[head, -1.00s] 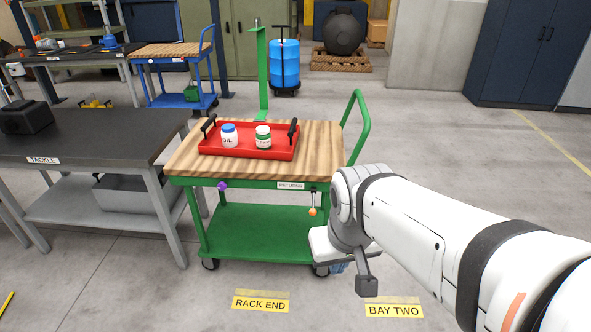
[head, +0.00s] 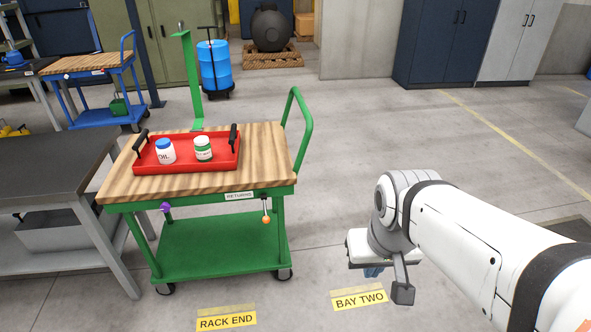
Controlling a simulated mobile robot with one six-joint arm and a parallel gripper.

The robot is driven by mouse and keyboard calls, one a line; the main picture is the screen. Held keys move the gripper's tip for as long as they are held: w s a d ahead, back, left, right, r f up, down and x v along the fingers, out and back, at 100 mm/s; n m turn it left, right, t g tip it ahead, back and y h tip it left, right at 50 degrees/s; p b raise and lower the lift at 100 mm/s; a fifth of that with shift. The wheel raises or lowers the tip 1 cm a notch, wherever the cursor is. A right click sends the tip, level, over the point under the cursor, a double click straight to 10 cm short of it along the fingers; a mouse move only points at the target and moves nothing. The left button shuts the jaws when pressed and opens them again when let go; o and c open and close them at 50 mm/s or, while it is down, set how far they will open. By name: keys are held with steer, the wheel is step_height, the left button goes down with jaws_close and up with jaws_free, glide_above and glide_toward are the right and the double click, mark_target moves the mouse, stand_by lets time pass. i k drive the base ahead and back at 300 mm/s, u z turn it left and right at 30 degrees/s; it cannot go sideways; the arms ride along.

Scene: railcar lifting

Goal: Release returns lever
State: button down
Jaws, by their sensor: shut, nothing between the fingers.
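The green cart (head: 190,245) has a wooden top and a front label reading RETURNS (head: 239,196). A lever with an orange ball end (head: 266,220) hangs from the front rail, just right of that label. A purple knob (head: 166,207) sits on the same rail at the left. My gripper (head: 373,271) is to the right of the cart, apart from the lever.
A grey workbench (head: 60,170) is close on the left. Floor labels RACK END (head: 226,321) and BAY TWO (head: 359,300) lie in front.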

mark_target(265, 220)
steer(key=z, duration=0.15)
steer(key=i, duration=1)
steer(key=z, duration=0.05)
